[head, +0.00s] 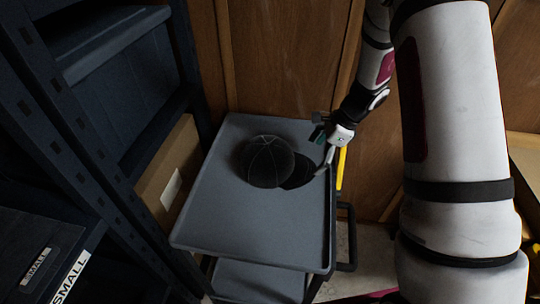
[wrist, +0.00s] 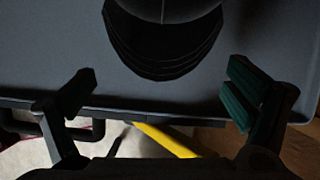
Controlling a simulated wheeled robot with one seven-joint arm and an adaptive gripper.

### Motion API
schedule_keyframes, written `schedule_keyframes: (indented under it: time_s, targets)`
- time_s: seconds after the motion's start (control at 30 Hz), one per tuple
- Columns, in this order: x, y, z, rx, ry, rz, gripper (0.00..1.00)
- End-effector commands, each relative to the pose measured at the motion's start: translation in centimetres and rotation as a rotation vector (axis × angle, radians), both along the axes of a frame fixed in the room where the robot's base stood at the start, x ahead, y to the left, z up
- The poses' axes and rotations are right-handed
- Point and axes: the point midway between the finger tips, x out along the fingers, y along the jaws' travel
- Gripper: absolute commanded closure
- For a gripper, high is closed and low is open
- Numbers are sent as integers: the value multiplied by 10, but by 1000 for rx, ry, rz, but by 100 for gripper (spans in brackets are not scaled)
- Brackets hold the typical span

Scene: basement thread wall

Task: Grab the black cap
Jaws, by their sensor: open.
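The black cap (head: 265,162) lies crown up on the grey top tray of a cart (head: 215,222) in the head view. Its brim points right, toward my gripper (head: 328,146), which is at the tray's right edge. In the wrist view the cap's brim (wrist: 165,55) is at the top middle, and its crown is cut off by the frame edge. My gripper (wrist: 160,98) is open and empty there, with its fingers wide apart on either side below the brim. The fingers appear apart from the cap.
Dark metal shelving (head: 100,130) and a cardboard box (head: 168,170) stand left of the cart. A wooden wall (head: 285,60) is behind it. A yellow bar (head: 341,168) is beside the tray's right edge. The front of the tray is bare.

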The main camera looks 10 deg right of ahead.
Motion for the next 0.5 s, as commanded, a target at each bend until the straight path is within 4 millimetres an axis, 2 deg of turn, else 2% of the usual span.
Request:
schedule_keyframes:
  time_s: [0.17,0.4,0.5]
  targets:
    - [1,6,-11,-1,0,2,3]
    - [5,22,-40,0,1,-1,3]
    - [5,25,-47,0,1,1,3]
